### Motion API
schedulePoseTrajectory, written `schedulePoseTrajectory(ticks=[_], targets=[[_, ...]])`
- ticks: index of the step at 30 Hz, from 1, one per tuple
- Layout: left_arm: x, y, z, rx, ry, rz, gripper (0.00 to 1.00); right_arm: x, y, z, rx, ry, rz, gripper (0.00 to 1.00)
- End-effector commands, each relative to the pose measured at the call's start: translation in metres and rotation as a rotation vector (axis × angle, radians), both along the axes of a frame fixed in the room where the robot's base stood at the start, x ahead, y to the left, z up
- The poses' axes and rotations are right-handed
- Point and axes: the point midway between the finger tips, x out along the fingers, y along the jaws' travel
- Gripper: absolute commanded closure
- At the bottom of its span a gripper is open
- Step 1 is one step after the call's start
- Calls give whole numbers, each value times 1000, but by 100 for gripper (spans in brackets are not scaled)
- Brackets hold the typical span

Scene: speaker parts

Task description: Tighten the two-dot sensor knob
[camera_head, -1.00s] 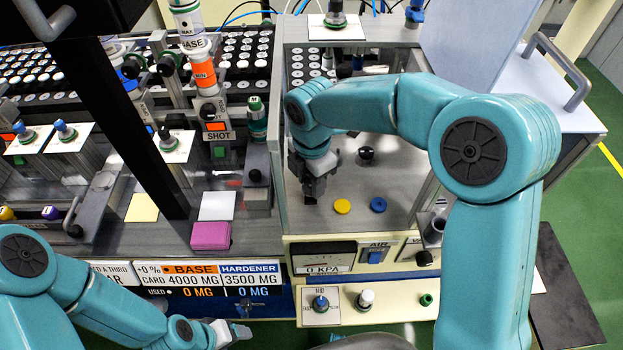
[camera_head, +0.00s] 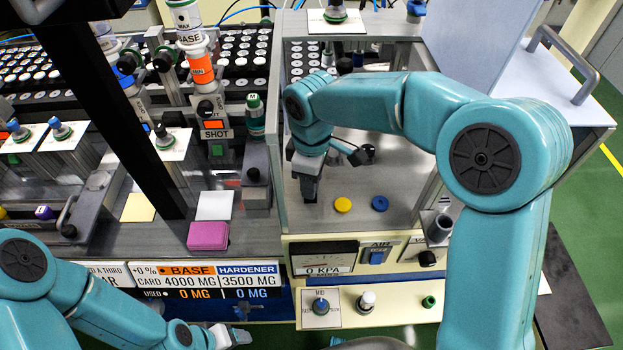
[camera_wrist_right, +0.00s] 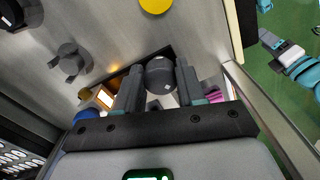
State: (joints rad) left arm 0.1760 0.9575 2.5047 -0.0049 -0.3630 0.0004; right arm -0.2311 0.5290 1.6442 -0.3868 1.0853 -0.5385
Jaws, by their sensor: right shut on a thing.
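The sensor knob (camera_wrist_right: 160,74) is a dark, rounded knob with a small pale mark on its face; I cannot count its dots clearly. In the right wrist view it sits between the two fingers of my right gripper (camera_wrist_right: 159,88), which is shut on it. In the head view the right gripper (camera_head: 304,190) points down inside the clear-walled chamber, low at its left side, and it hides the knob. My left gripper (camera_head: 236,336) is low at the bottom of the head view, away from the chamber, and its finger opening is unclear.
A yellow disc (camera_head: 343,205) and a blue disc (camera_head: 379,204) lie right of the right gripper on the chamber floor. The chamber's clear wall is close on the gripper's left. A pressure gauge panel (camera_head: 323,258) is in front.

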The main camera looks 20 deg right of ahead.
Motion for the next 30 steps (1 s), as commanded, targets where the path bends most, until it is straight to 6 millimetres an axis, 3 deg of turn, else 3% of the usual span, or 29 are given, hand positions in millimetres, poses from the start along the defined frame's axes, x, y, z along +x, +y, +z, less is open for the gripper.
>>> schedulePoseTrajectory(ticks=[15,30], targets=[[0,0,-10,0,0,0,33,0,0,2,-1,-5,-427,91],[0,0,-13,0,0,0,33,0,1,3,0,-7,-585,91]])
